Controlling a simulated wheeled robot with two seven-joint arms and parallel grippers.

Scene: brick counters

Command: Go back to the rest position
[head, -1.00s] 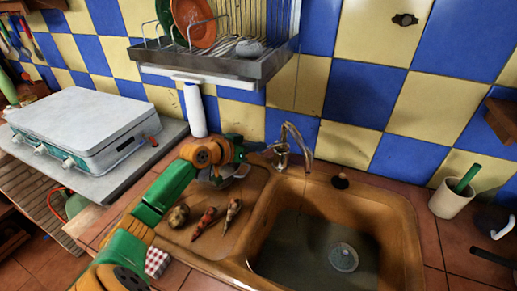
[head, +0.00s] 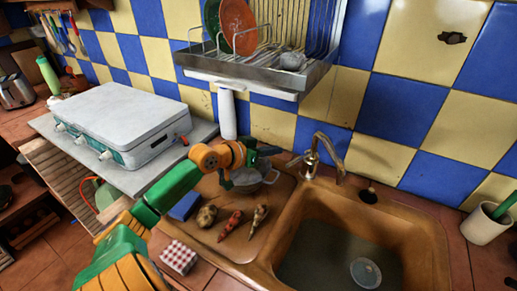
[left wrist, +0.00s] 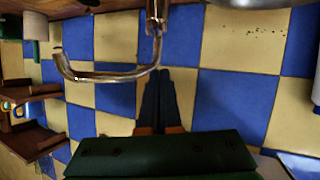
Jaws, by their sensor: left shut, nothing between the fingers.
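My left arm comes in from the left in the head view, and its gripper (head: 268,153) hangs over the back of the drainboard, just above a grey metal colander (head: 247,181). In the left wrist view the two dark fingers (left wrist: 158,100) lie together, shut and empty, pointing toward the tiled wall. The metal faucet (head: 313,160) stands to the right of the gripper, and in the left wrist view its curved spout (left wrist: 105,76) is close in front of the fingers. My right gripper is in neither view.
The sink (head: 322,208) is at the lower right. Several vegetables, including a red one (head: 230,225), lie on the drainboard beside a blue sponge (head: 185,206). A checkered cloth item (head: 179,257) sits in front. A white stove (head: 124,122) stands left, and a dish rack (head: 262,80) hangs above.

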